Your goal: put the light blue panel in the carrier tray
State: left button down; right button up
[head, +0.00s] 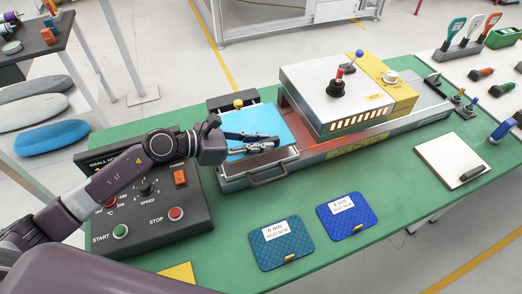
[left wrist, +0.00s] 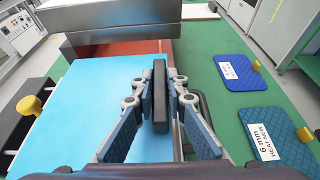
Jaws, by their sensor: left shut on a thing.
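The light blue panel (head: 262,122) is a flat sheet over the near left end of the long machine in the head view. It fills the left of the left wrist view (left wrist: 90,95). My left gripper (head: 272,143) is shut on the dark bar-shaped grip near the panel's edge; the fingers close on it from both sides in the left wrist view (left wrist: 160,95). The carrier tray (head: 284,158) is mostly hidden beneath the panel, with a front pull handle showing. I cannot tell whether the panel rests in it or hovers just above. My right gripper is not in view.
The metal press housing (head: 315,85) stands right beside the panel. A control box (head: 150,235) is at the left under my arm. Blue mats (head: 281,243) and (head: 346,215) lie in front on the green table. A black block with a yellow knob (head: 239,103) is behind the panel.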

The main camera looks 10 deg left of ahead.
aim_at(261, 153)
pick_arm(q)
jog(key=shift+f, duration=2)
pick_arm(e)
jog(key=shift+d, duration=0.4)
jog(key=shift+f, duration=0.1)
pick_arm(q)
jog(key=shift+f, duration=0.2)
jog(key=c, duration=1.9)
grip_release()
jog(key=shift+c, duration=0.2)
jog(key=shift+r, duration=0.15)
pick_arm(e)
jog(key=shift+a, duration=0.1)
